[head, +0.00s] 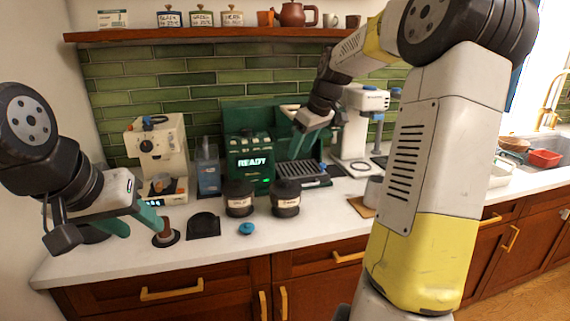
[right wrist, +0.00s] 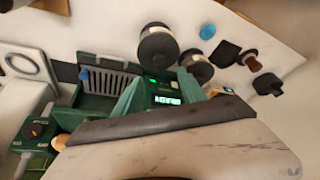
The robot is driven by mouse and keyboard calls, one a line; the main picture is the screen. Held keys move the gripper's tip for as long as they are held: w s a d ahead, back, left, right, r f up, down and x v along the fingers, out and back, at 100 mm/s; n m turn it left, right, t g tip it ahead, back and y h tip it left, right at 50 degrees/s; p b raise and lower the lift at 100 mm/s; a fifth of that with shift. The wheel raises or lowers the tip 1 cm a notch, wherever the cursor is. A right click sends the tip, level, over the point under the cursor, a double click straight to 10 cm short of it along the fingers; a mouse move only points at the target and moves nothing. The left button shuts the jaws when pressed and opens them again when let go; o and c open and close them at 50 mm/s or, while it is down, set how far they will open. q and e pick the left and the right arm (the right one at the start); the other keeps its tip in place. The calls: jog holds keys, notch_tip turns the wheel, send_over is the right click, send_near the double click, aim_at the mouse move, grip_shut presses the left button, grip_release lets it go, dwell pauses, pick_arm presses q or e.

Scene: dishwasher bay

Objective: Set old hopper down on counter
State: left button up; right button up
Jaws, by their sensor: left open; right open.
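Two dark round lidded canisters with pale labels, a left one (head: 239,198) and a right one (head: 286,198), stand upright on the white counter (head: 310,222). Either could be the old hopper; the labels are too small to read. Both canisters (right wrist: 158,46) (right wrist: 196,68) also show in the right wrist view. My right gripper (head: 308,138) is above the counter by the green machine (head: 249,158) with a READY display; its fingers (right wrist: 160,82) are apart with nothing between them. My left gripper (head: 134,222) is open and empty over the counter's left end.
A cream espresso machine (head: 157,150) stands at the back left and a white grinder (head: 364,120) at the back right. A blue knob-like item (head: 246,228), a dark stand (head: 203,225) and a brown-handled tamper (head: 165,234) lie near the front. Bare counter shows right of the canisters.

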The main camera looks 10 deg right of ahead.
jog(key=s+a+m+t, duration=0.1)
jog(key=s+a+m, duration=0.2)
jog(key=s, duration=1.1)
jog(key=s+a+m+t, duration=0.1)
jog(key=s+a+m, duration=0.2)
jog(key=s, duration=1.1)
jog(key=shift+s+a+r+h, duration=0.2)
jog(key=shift+a+h, duration=0.1)
jog(key=shift+a, duration=0.75)
